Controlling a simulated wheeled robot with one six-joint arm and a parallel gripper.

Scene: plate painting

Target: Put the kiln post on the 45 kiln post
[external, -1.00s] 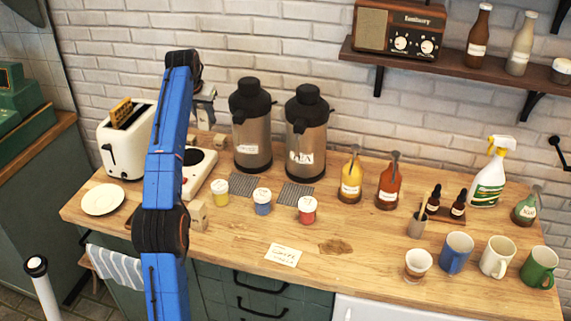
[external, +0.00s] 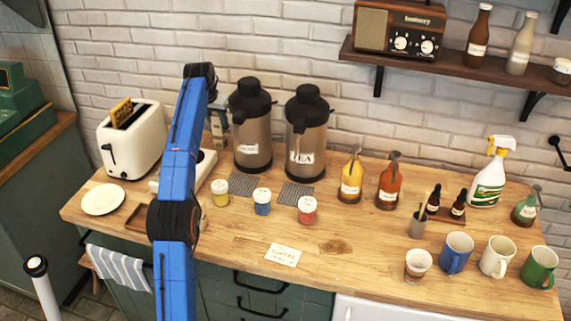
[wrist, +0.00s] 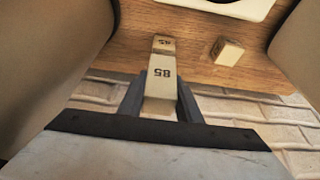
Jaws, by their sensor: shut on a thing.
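In the wrist view my gripper (wrist: 161,92) is shut on a pale kiln post marked 85 (wrist: 162,70), with a dark finger on each side of it. The kiln post marked 45 (wrist: 163,45) shows just past the held post's far end, on the wooden counter. The held post partly overlaps it in the picture, and I cannot tell whether they touch. A third pale block (wrist: 228,51) lies to the right, apart from both. In the external view my gripper (external: 218,122) is partly hidden behind my blue arm, left of the flasks, and the posts cannot be made out.
A white hot plate (external: 207,160) is partly behind my arm. Two steel flasks (external: 251,140) stand close to its right, and a white toaster (external: 133,140) to its left. Small paint jars (external: 220,192) stand in front. The counter's front middle (external: 350,225) is mostly clear.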

